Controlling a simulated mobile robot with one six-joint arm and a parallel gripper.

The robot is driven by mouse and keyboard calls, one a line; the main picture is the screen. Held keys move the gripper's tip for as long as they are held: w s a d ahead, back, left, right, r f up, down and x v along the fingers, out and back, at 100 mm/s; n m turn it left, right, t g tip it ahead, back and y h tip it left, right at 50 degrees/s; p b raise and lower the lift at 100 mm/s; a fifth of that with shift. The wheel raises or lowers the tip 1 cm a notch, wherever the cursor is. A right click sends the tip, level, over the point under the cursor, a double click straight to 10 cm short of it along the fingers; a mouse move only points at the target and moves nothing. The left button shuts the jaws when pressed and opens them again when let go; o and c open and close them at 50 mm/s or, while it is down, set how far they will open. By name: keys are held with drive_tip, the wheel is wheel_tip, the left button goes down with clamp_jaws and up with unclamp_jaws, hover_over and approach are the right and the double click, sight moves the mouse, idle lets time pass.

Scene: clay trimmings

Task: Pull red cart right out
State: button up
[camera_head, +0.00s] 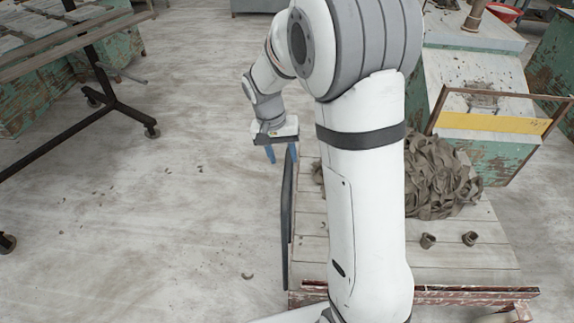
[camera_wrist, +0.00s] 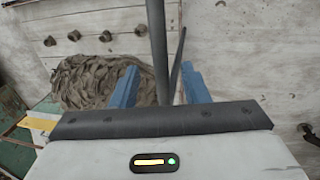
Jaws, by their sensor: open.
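The cart (camera_head: 465,258) is a low deck of pale planks with worn red edging at its near end. Part of it is hidden behind my arm. A dark handle bar (camera_head: 288,225) runs along its left side. My gripper (camera_head: 281,154) has two blue fingers, spread open and pointing down near the bar's far end. In the wrist view, the dark bar (camera_wrist: 158,45) passes between the open fingers without visible contact; its depth relative to them is unclear. The deck also shows in the wrist view (camera_wrist: 110,20).
A heap of grey-brown clay trimmings (camera_head: 436,180) and small clay pieces (camera_head: 428,240) lie on the deck. A yellow-barred frame (camera_head: 495,122) and worn green cabinet stand behind at right. A wheeled dark rack (camera_head: 115,100) stands at left. The floor between is mostly clear.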

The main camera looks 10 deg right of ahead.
sight(287, 169)
drive_tip(key=shift+s+d+f, duration=0.1)
drive_tip(key=shift+d+f, duration=0.15)
drive_tip(key=shift+f, duration=0.95)
drive_tip(key=shift+s+d+f, duration=0.1)
drive_tip(key=shift+d+f, duration=0.1)
drive_tip(key=shift+f, duration=0.95)
clamp_jaws()
